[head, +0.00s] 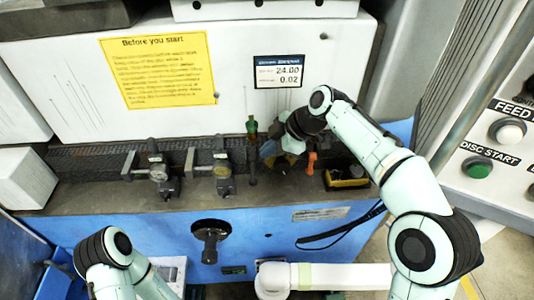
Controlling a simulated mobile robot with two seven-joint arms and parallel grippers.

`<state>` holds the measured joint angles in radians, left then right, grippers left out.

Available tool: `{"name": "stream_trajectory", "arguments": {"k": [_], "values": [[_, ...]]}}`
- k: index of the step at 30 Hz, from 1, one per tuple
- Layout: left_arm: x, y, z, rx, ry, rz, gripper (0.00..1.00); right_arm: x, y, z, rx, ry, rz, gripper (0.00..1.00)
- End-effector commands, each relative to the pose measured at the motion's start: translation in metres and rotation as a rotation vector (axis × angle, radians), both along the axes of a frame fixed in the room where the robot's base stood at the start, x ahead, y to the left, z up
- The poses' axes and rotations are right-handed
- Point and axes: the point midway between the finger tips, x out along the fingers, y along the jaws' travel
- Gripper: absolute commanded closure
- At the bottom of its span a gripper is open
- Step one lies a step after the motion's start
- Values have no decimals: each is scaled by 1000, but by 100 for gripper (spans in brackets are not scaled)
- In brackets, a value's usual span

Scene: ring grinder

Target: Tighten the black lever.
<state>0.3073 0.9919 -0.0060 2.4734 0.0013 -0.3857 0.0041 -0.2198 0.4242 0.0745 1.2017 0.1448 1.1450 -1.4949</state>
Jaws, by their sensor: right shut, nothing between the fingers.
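A black lever (210,240) with a round hub is on the blue front of the machine, its handle pointing down. On the dark ledge above stands a thin dark upright post with a green top (251,128), and to its right a small orange lever (311,161). My right gripper (271,154) is shut and empty over the ledge, between the green-topped post and the orange lever. It is well above and to the right of the black lever, apart from it. My left arm shows at the lower left, but its gripper is out of view.
Two dial gauges (159,172) on dark brackets stand on the ledge to the left. A yellow and black device (346,177) lies on the right of the ledge, with a black cable hanging below. A yellow sign (157,69) and a small display (279,71) are on the white housing behind.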

Motion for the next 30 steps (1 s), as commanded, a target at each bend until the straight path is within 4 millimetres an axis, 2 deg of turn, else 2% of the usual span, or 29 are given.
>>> {"name": "stream_trajectory", "arguments": {"k": [1,11,15,21,30], "values": [[-2,0,-2,0,2,-1,13,1,7,-11,-1,6,4,100],[-2,0,-3,0,2,0,13,16,46,-67,-1,5,3,100],[-3,0,-3,0,3,0,13,22,40,-87,-2,4,-1,100],[-2,0,-3,0,2,0,13,26,37,-100,0,2,0,100],[-3,0,-3,0,2,0,13,27,36,-102,0,1,1,100]]}}
